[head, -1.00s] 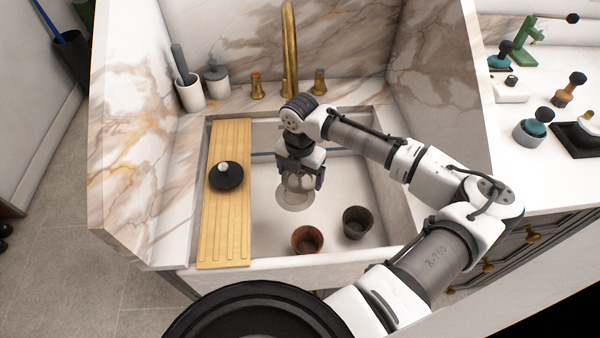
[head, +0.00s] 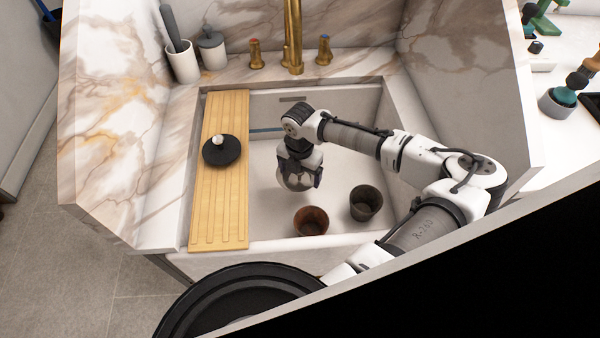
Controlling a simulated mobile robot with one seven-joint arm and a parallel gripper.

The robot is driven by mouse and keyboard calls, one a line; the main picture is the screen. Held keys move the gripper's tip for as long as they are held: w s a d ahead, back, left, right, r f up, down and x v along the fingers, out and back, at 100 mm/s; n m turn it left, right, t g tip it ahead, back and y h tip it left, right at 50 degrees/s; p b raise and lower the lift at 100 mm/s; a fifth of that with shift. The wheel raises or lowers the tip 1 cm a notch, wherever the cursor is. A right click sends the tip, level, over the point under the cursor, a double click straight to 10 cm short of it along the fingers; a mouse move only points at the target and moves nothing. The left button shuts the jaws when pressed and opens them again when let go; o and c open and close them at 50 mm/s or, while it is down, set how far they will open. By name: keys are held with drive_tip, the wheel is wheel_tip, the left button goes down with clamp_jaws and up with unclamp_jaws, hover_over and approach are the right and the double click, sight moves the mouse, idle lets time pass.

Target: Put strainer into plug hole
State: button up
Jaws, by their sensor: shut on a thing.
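My gripper (head: 299,182) points down inside the white sink (head: 262,212). It is shut on a pale grey rounded thing, which I take to be the strainer; the fingers cover most of it. The gripper is low over the sink floor, where the plug hole lies. The hole is hidden behind the gripper and the held thing. I cannot tell whether the strainer touches the hole or sits in it.
A brown cup (head: 311,221) and a dark grey cup (head: 365,202) stand close by on the sink floor. A wooden board (head: 222,205) spans the left side, bearing a black disc with a pale knob (head: 221,149). A brass tap (head: 293,40) stands behind.

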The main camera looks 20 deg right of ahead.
drive_tip(key=w+f+b, duration=0.2)
drive_tip(key=f+b, duration=0.1)
drive_tip(key=w+d+f+b, duration=0.1)
drive_tip(key=f+b, duration=0.1)
drive_tip(key=shift+w+f, duration=0.1)
drive_tip(key=shift+w, duration=0.25)
drive_tip(key=shift+w+d+f+b, duration=0.25)
drive_tip(key=shift+w+f+b, duration=0.2)
drive_tip(key=shift+w, duration=0.35)
drive_tip(key=shift+w+d+f+b, duration=0.2)
drive_tip(key=shift+w+f+b, duration=0.15)
drive_tip(key=shift+w, duration=0.45)
drive_tip(key=shift+p, duration=0.35)
